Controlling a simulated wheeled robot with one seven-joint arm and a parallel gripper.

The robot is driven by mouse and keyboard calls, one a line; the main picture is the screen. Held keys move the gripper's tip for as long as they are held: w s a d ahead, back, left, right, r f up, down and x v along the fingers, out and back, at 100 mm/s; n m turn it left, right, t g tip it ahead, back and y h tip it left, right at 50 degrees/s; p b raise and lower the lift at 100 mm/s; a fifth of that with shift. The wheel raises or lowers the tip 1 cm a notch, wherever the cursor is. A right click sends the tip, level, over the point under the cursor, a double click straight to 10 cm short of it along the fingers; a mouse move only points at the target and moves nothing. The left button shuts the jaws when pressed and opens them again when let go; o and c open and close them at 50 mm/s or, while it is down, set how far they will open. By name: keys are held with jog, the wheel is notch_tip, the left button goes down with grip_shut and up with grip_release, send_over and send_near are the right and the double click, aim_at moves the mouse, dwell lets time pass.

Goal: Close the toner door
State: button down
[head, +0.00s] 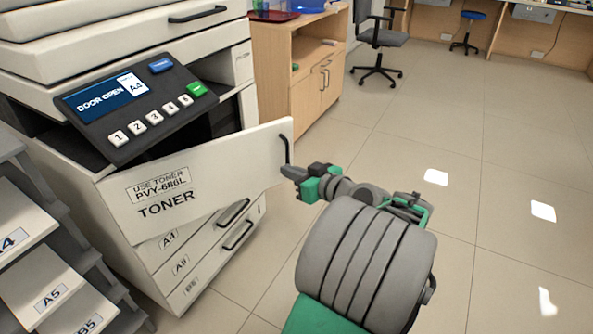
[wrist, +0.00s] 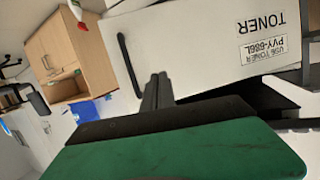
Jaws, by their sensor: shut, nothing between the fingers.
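The toner door (head: 205,184) is a white panel marked "TONER" on the front of the copier (head: 75,45). It is swung partly open, its right edge standing out from the body with a dark gap behind. A black bar handle (head: 286,149) is near that free edge. My gripper (head: 287,172) is shut and empty at the door's free edge, close to the handle; I cannot tell whether it touches. In the wrist view the toner door (wrist: 205,40) appears upside down, with the closed fingers (wrist: 157,90) in front of it beside the handle (wrist: 130,65). The copier display (head: 105,98) reads "DOOR OPEN".
Paper drawers (head: 215,245) are below the door. A paper rack (head: 45,270) stands at the left. A wooden cabinet (head: 285,65) is behind the copier, and an office chair (head: 380,40) is further back. The tiled floor at the right is clear.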

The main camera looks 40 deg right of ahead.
jog(key=s+d+m+t+h+b, duration=0.1)
jog(key=s+d+t+h, duration=0.2)
jog(key=s+d, duration=0.35)
jog(key=p, duration=1.1)
send_near(291, 138)
jog(key=w, duration=0.2)
jog(key=w+p, duration=0.1)
jog(key=w, duration=0.2)
jog(key=shift+w+d, duration=0.2)
jog(key=shift+w, duration=0.05)
jog(key=shift+w+d+r, duration=0.1)
jog(key=shift+w+d, duration=0.05)
jog(key=shift+w, duration=0.5)
